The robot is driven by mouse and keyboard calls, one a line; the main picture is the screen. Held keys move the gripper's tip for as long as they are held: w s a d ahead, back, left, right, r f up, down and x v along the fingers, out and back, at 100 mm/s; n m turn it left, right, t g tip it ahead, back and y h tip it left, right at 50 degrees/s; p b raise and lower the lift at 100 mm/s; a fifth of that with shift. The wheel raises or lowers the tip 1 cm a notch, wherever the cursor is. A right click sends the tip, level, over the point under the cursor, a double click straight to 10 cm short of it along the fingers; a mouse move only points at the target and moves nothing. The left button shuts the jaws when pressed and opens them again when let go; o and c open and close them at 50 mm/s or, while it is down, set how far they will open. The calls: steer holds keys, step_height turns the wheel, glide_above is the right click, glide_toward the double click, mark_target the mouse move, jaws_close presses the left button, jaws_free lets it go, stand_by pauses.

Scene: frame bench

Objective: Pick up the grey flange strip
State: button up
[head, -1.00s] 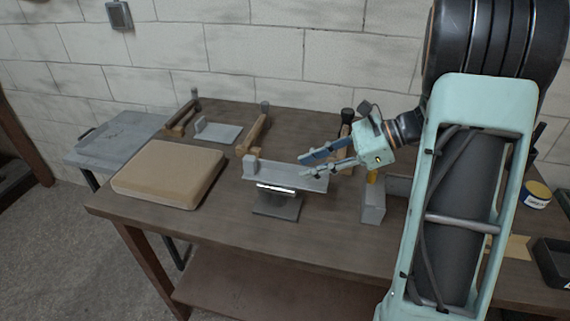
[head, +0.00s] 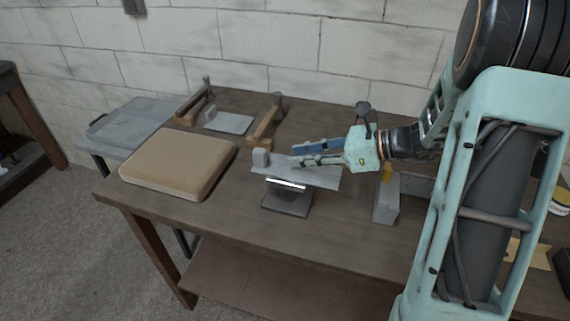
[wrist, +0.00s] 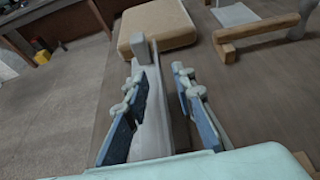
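The grey flange strip (head: 322,179) lies across a small dark stand (head: 287,204) on the bench, with an upright block at its left end. My gripper (head: 294,154) reaches in from the right, level over the strip. In the wrist view the gripper (wrist: 158,80) is open, with one blue-padded finger on each side of the strip (wrist: 152,130). The strip runs lengthwise between the fingers, its upright block beyond the tips. I see a gap at the right finger; whether the left finger touches the strip I cannot tell.
A tan padded block (head: 178,160) sits at the bench's left. Behind are wooden bars (head: 266,128) with dark knobs and a flat grey plate (head: 230,123). A grey block (head: 386,203) stands right of the strip. The bench front is clear.

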mark_target(276, 164)
steer(key=x, duration=0.3)
steer(key=shift+a, duration=0.25)
jaws_close()
